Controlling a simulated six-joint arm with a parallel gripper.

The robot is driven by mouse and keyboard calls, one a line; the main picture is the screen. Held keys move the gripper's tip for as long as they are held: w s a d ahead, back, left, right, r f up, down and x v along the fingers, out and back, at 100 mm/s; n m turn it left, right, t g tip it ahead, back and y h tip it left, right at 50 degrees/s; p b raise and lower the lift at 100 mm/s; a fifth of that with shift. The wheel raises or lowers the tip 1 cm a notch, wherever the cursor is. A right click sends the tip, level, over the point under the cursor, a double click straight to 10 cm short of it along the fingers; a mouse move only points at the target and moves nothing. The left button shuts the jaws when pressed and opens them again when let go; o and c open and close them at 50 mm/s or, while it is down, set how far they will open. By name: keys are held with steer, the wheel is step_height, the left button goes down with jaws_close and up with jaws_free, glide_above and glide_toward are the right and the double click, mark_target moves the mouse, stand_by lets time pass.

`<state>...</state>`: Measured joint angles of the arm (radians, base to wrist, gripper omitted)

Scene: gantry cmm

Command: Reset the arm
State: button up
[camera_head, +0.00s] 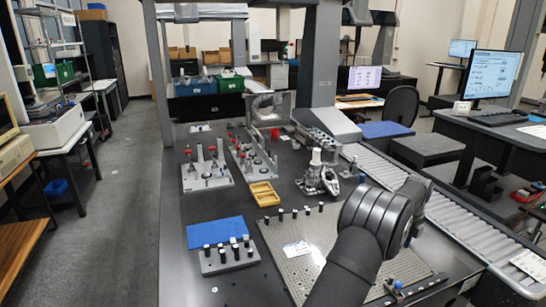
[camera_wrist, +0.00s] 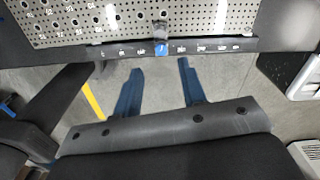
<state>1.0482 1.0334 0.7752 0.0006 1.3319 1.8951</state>
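My arm (camera_head: 375,222) rises from the bottom of the head view, bent at a joint, over the right side of the dark table. My gripper (camera_wrist: 160,64) shows in the wrist view as two blue fingers reaching up from a dark body. The fingers are spread apart with nothing between them. Grey floor and the edge of the table lie behind them. I cannot make out the gripper in the head view. The perforated plate (camera_head: 284,262) lies beside my arm and is partly hidden by it. It also shows at the top of the wrist view (camera_wrist: 110,27).
A yellow tray (camera_head: 263,194), a blue mat (camera_head: 216,231) and a grey block with black pegs (camera_head: 230,258) stand left of my arm. Fixtures with red clamps (camera_head: 206,173) and a metal part (camera_head: 318,175) stand farther back. A roller conveyor (camera_head: 430,205) runs along the right.

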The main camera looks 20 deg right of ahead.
mark_target(391, 277)
step_height(391, 277, down, 15)
steer(key=shift+r, duration=0.1)
steer(key=shift+a, duration=0.1)
steer(key=shift+r, duration=0.1)
stand_by(0.6)
